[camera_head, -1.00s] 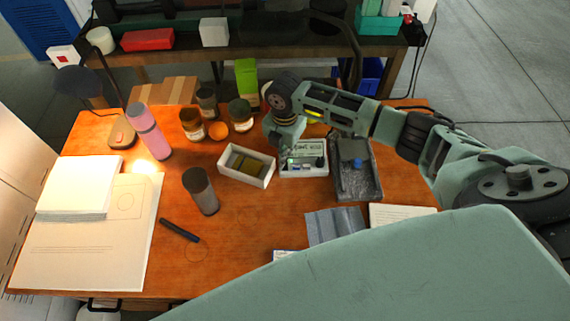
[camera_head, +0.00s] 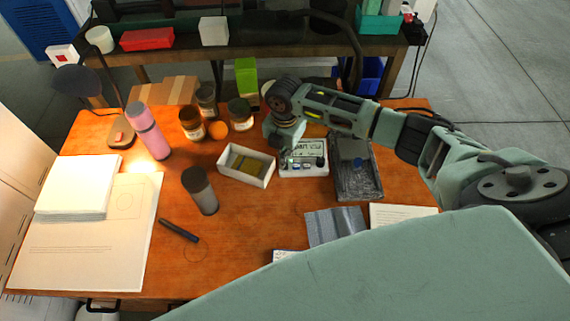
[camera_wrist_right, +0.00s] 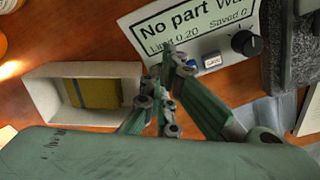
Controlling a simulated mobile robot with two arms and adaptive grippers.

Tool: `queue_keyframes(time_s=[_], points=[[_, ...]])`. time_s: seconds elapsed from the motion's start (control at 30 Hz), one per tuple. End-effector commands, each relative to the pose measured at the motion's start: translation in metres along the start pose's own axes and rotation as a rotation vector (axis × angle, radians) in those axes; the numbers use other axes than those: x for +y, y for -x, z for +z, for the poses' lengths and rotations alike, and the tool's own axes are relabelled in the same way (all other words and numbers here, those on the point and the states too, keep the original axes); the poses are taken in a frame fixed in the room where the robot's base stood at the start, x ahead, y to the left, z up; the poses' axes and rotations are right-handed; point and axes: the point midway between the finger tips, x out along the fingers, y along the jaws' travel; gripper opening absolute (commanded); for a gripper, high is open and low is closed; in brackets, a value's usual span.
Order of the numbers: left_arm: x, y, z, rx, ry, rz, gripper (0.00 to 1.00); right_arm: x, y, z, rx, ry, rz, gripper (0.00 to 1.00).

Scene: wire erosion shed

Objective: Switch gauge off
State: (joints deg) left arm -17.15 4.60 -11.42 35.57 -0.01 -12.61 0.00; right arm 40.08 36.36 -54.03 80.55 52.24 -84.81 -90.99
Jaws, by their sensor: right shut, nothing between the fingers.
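The gauge (camera_head: 308,150) is a white box on the table with a lit display on its sloping face. In the right wrist view the gauge (camera_wrist_right: 204,48) shows "No part", "Limit 0.20" and "Saved 0"; its top right is cut off. Below the display are a blue button, a white button (camera_wrist_right: 211,62) marked with small text, and a black knob (camera_wrist_right: 248,44). My right gripper (camera_wrist_right: 168,60) is shut and empty, its tips at the gauge's lower left front, over or near the blue button; I cannot tell if they touch. My left gripper is not in view.
A white open box (camera_wrist_right: 50,100) with a yellowish block stands left of the gauge. A dark grey tray (camera_head: 358,185) is close on its right. Jars (camera_head: 240,115) stand behind to the left. The table's front middle is mostly clear.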

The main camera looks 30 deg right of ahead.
Motion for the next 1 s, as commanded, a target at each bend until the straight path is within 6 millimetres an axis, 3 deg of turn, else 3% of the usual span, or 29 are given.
queue_keyframes(time_s=[1.0], points=[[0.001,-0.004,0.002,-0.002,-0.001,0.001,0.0,-0.001,-0.011,-0.001,0.002,0.0,-0.002,0.0]])
